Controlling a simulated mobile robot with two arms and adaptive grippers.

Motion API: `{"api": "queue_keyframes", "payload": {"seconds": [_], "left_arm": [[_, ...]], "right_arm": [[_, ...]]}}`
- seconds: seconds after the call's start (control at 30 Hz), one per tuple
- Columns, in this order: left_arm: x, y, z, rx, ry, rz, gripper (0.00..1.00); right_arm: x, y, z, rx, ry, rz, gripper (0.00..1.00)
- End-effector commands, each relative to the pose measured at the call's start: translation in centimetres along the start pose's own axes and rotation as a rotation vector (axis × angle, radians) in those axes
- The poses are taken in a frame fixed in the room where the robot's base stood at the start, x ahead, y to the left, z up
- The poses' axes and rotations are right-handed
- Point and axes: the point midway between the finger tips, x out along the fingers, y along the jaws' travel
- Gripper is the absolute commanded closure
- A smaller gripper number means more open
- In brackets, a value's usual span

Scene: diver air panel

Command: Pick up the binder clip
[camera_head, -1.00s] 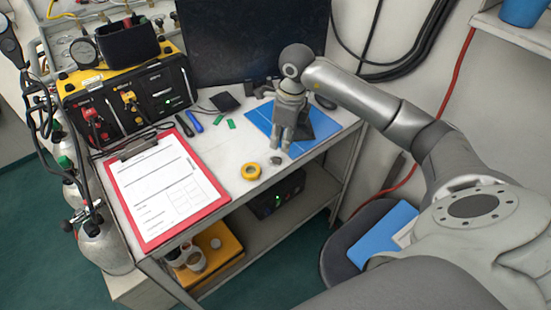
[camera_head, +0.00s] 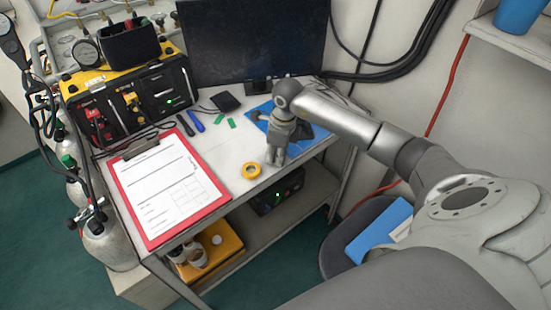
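My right gripper (camera_head: 275,161) points down at the table's front right part, just right of the yellow tape roll (camera_head: 252,170). Its fingertips are close to the tabletop and cover the spot where a small dark grey item, likely the binder clip, lay a second ago. That item is now hidden behind the fingers. I cannot tell whether the fingers are open or closed on it. My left gripper is not in view.
A red clipboard with paper (camera_head: 172,194) lies at the table's left. A blue mat (camera_head: 262,115) lies partly under my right arm. Two pens (camera_head: 196,121) and small green pieces (camera_head: 231,122) lie mid-table. A monitor (camera_head: 250,40) and an air panel (camera_head: 130,98) stand behind.

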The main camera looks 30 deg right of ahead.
Motion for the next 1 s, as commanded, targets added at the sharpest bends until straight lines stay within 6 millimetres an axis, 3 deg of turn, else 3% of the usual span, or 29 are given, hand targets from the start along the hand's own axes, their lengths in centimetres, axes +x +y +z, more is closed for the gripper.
{"api": "queue_keyframes", "payload": {"seconds": [0.57, 0.77, 1.0], "left_arm": [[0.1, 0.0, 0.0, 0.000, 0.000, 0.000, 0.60], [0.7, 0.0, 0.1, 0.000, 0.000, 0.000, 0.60], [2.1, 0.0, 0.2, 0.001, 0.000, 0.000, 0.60]], "right_arm": [[-0.6, -0.1, 0.1, 0.001, -0.001, -0.001, 1.00], [-3.1, -0.1, 0.4, -0.002, -0.003, -0.004, 1.00], [-7.6, 3.4, -0.8, -0.006, -0.003, -0.006, 1.00]]}}
